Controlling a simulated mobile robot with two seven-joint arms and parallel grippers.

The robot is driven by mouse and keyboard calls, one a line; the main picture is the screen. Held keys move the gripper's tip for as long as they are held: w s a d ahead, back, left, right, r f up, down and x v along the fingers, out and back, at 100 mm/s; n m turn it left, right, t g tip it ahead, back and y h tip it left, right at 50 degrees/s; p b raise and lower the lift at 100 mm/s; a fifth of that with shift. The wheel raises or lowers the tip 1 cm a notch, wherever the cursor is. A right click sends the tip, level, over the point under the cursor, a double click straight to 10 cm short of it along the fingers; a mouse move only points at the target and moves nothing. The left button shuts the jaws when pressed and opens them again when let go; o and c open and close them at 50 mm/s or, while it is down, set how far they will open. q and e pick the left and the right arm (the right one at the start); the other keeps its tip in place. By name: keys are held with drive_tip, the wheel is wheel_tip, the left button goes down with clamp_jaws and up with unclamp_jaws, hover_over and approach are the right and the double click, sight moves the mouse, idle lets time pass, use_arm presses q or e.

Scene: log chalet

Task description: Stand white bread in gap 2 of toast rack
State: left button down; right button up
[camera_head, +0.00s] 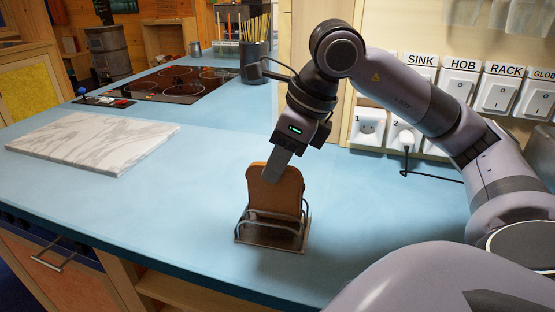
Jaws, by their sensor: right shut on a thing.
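A slice of bread (274,188) with a brown face stands upright in the metal toast rack (262,238) on the blue counter. The rack's wire hoops show in front of the slice's lower part. I cannot tell which gap the slice is in, or whether it rests on the rack's base. My right gripper (276,172) reaches down from above and is shut on the top of the bread slice. My left gripper is not in view.
A marble board (92,141) lies on the counter at the left. A black hob (175,83) and a dark pot of sticks (254,62) are farther back. Wall switches and sockets (368,127) are at the right. The counter (170,205) left of the rack is clear.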

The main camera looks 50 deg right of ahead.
drive_tip(key=shift+f, duration=0.15)
drive_tip(key=o, duration=0.8)
drive_tip(key=p+v, duration=0.1)
drive_tip(key=v, duration=0.5)
drive_tip(key=shift+r, duration=0.3)
drive_tip(key=shift+s+d+r, duration=0.1)
drive_tip(key=shift+s+r, duration=0.1)
drive_tip(key=shift+r, duration=0.05)
